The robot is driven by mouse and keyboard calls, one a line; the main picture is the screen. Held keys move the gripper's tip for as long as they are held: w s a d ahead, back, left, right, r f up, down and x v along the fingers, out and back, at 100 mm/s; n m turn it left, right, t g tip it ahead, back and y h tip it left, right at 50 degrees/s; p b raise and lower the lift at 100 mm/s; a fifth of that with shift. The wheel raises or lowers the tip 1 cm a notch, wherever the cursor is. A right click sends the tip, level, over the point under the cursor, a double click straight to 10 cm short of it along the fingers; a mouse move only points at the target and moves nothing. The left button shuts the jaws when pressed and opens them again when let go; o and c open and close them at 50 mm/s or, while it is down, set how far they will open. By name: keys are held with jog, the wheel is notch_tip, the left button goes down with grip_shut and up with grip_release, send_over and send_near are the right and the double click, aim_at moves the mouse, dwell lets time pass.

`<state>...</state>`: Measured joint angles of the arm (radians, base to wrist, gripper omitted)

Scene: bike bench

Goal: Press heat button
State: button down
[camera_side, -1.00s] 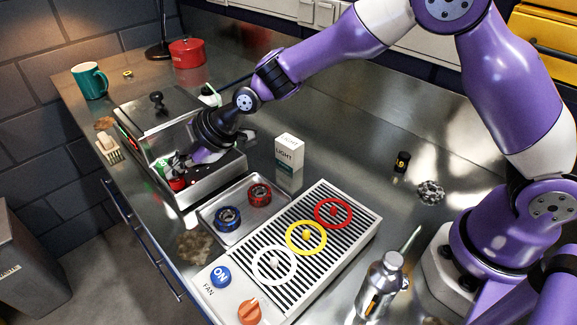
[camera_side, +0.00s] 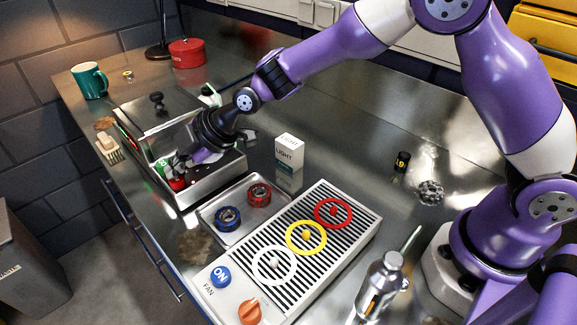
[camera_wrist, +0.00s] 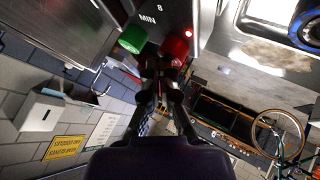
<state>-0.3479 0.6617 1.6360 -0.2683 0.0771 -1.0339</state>
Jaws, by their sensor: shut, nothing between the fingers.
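A steel machine (camera_side: 212,183) with a lid (camera_side: 158,115) stands at the left of the bench. Its front panel carries a green button (camera_side: 162,168) and a red button (camera_side: 178,184). In the wrist view, the green button (camera_wrist: 132,39) is at the left and the red button (camera_wrist: 176,47) at the right. No heat label is readable on either. A small red light (camera_wrist: 188,33) glows beside the red button. My gripper (camera_wrist: 160,62) is shut and empty, its tips at the two buttons and overlapping the red one's edge. I cannot tell whether they touch. The gripper (camera_side: 180,166) also shows in the side view.
A tray (camera_side: 211,237) with a blue ring and a red ring lies right of the machine. A white LIGHT box (camera_side: 289,151) stands behind it. A green mug (camera_side: 90,81) stands far left.

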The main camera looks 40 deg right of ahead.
aim_at(182, 178)
jog(key=shift+f, duration=0.15)
jog(key=shift+s+f, duration=0.1)
jog(key=shift+f, duration=0.35)
dwell(0.3)
jog(key=shift+s+d+r, duration=0.1)
jog(key=shift+r, duration=3.4)
